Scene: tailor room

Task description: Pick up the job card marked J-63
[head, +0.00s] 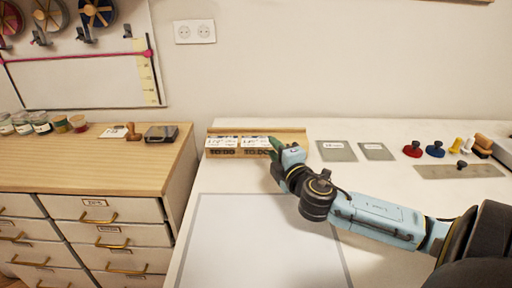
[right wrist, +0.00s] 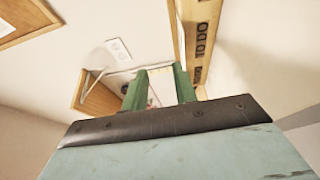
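A wooden rack (head: 230,153) marked TO DO stands at the back left of the white table. It also shows at the edge of the right wrist view (right wrist: 200,50). A left white card (head: 221,142) and a right white card (head: 255,142) sit side by side in it, with handwriting too small to read surely. I cannot tell which is J-63. My right gripper (head: 273,146) is at the right card's right end; touching or apart is unclear. In the right wrist view its green fingers (right wrist: 159,88) stand apart, with no card visibly held. My left gripper is out of view.
Two grey plates (head: 337,151) (head: 377,151) with labels lie right of the rack. Red (head: 413,149) and blue (head: 435,150) stamps stand farther right. A grey-bordered white mat (head: 258,245) lies empty in front. A wooden drawer unit (head: 90,160) stands left.

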